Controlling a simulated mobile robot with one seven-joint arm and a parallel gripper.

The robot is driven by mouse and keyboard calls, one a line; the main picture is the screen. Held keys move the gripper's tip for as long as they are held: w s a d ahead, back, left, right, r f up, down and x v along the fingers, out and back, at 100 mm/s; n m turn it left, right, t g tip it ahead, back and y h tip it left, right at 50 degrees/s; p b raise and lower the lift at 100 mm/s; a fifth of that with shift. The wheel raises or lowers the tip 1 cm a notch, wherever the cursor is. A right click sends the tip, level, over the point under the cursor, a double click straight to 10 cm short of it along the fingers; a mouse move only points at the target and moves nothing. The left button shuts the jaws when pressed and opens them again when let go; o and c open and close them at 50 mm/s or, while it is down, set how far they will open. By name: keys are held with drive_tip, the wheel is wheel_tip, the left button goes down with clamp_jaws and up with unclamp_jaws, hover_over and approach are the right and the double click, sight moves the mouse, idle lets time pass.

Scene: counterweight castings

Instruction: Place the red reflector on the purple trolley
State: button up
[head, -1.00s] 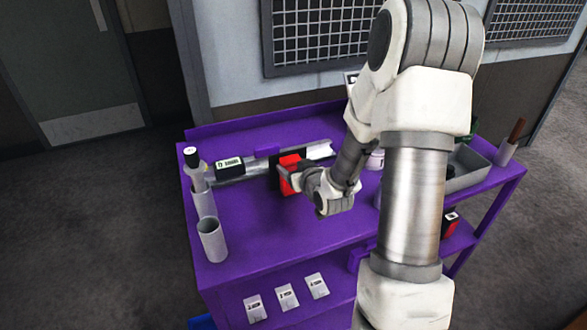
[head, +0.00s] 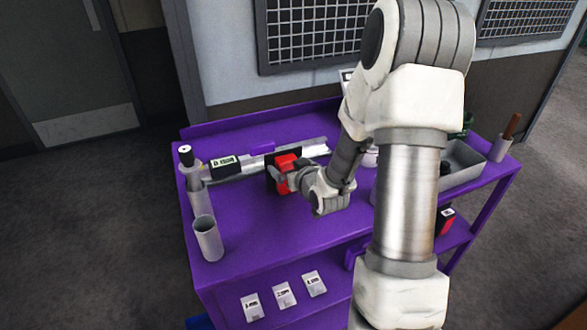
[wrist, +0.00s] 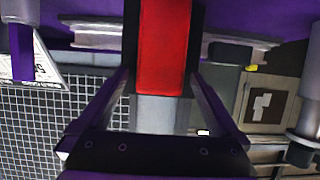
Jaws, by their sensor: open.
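The red reflector (head: 287,160) is a red block with a black backing, on the purple trolley's top (head: 245,225) towards the back, in front of the grey rail. In the wrist view the reflector (wrist: 165,45) shows as a red strip with black edges. My gripper (head: 284,178) is right at the reflector and partly covers it. In the wrist view my gripper (wrist: 163,80) is open, its two fingers either side of the reflector's near end. Whether the fingers touch it, and whether its underside rests on the trolley, I cannot tell.
A grey rail (head: 312,148) runs along the back with a black labelled box (head: 223,166) on it. Grey tubes (head: 208,238) stand at the left edge. A grey tray (head: 465,165) is at the right. The front left of the top is clear.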

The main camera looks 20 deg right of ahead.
drive_tip(key=shift+s+r, duration=0.1)
drive_tip(key=shift+r, duration=0.15)
drive_tip(key=p+v, duration=1.1)
drive_tip(key=p, duration=0.5)
drive_tip(key=shift+s+r, duration=0.2)
drive_tip(key=shift+s, duration=0.1)
